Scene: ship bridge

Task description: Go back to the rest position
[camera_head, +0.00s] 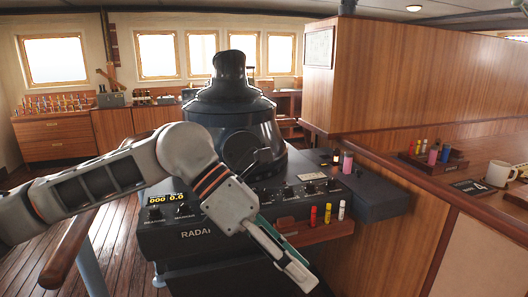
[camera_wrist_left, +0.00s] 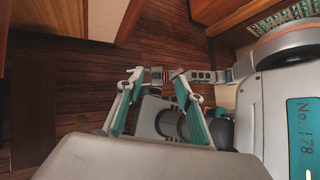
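My left arm comes in from the left in the head view and reaches across the front of the radar console (camera_head: 195,235). My left gripper (camera_head: 300,280) points down and to the right in front of the console, below the small wooden shelf (camera_head: 325,231). In the left wrist view its two teal-and-grey fingers (camera_wrist_left: 154,76) are spread apart. I see no object held between them; floor and grey machine parts show behind. My right gripper cannot be made out in either view.
A wooden counter at right carries a white mug (camera_head: 497,174), a number card (camera_head: 472,187) and a rack (camera_head: 432,163). A wooden handrail (camera_head: 68,250) runs at left.

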